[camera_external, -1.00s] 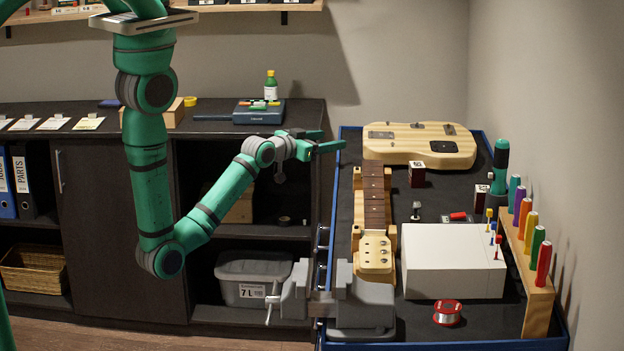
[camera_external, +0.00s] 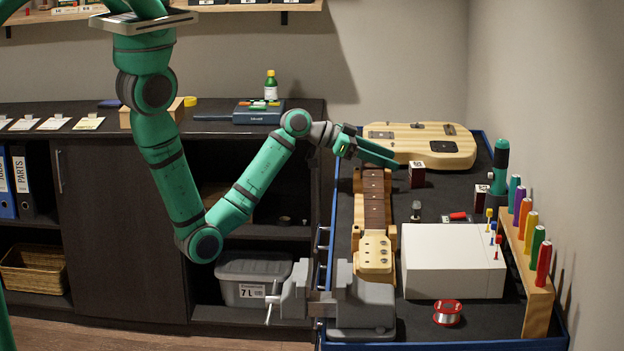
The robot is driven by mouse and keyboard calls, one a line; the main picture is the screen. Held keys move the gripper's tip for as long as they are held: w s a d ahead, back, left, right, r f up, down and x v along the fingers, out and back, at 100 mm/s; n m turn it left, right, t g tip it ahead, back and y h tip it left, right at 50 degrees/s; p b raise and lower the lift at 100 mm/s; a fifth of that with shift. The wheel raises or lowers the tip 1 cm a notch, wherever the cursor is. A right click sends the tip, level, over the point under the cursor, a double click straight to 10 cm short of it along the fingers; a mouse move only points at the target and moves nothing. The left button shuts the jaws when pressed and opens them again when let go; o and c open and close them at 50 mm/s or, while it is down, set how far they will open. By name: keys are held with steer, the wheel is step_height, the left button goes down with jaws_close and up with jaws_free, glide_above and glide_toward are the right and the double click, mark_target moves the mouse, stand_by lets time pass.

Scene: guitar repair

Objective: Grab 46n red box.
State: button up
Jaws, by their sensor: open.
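Two small dark red boxes with white label patches stand on the workbench. One box (camera_external: 417,175) is just past the far end of the guitar neck. The other box (camera_external: 481,198) is farther right, beside the green upright tool. Their labels are too small to read, so I cannot tell which is 46n. My gripper (camera_external: 394,158) is open and empty. It reaches over the bench's left edge, above the far end of the neck. Its fingertips point right and appear up and left of the nearer box, apart from it.
A guitar body (camera_external: 420,142) lies at the back. The guitar neck (camera_external: 375,200) rests on wooden supports. A grey vise (camera_external: 362,303), white block (camera_external: 452,262), solder spool (camera_external: 447,313) and screwdriver rack (camera_external: 537,300) crowd the front and right. Some dark bench surface (camera_external: 440,188) is clear mid-bench.

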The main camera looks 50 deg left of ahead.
mark_target(412, 164)
steer(key=shift+w+r+x, duration=0.1)
steer(key=shift+r+x, duration=0.05)
steer(key=shift+x, duration=1.7)
steer(key=shift+w+r+x, duration=0.1)
steer(key=shift+w+x, duration=0.05)
steer(key=shift+x, duration=1.7)
steer(key=shift+a, duration=0.1)
steer(key=c, duration=1.2)
